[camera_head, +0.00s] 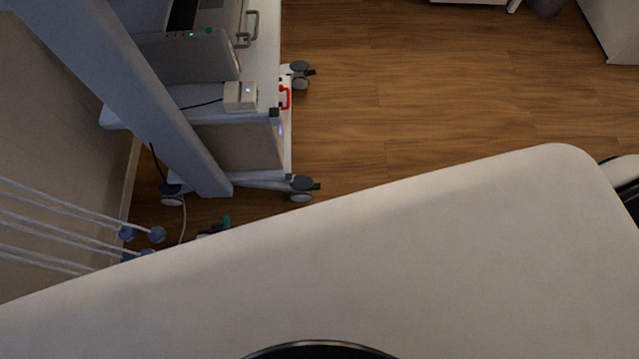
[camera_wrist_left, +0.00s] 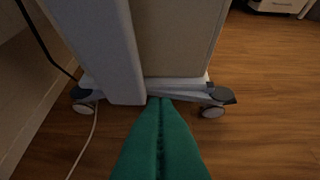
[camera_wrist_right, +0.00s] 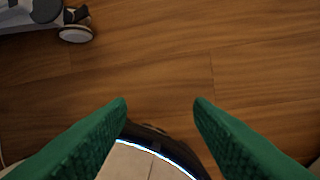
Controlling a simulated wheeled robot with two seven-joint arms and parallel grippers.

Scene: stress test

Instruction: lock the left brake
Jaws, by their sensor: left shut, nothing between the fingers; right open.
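A wheeled cart (camera_head: 232,150) stands at the left on casters with dark parts that look like brake pedals. Its near left caster (camera_head: 172,195) is close to the wall, with its dark pedal (camera_wrist_left: 82,93) in the left wrist view. The near right caster (camera_head: 301,189) also shows in the left wrist view (camera_wrist_left: 213,110). Whether either pedal is pressed I cannot tell. My left gripper (camera_wrist_left: 160,100) is shut and empty, pointing between these two casters; in the head view only a bit of green (camera_head: 224,223) shows. My right gripper (camera_wrist_right: 160,103) is open and empty over the floor.
A cable (camera_wrist_left: 88,145) runs on the floor by the left caster. A wall (camera_head: 60,130) borders the cart on the left. A caster (camera_wrist_right: 75,33) shows at the right wrist view's top left. A pale surface hides much of the near floor. Wood floor (camera_head: 400,90) at right is clear.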

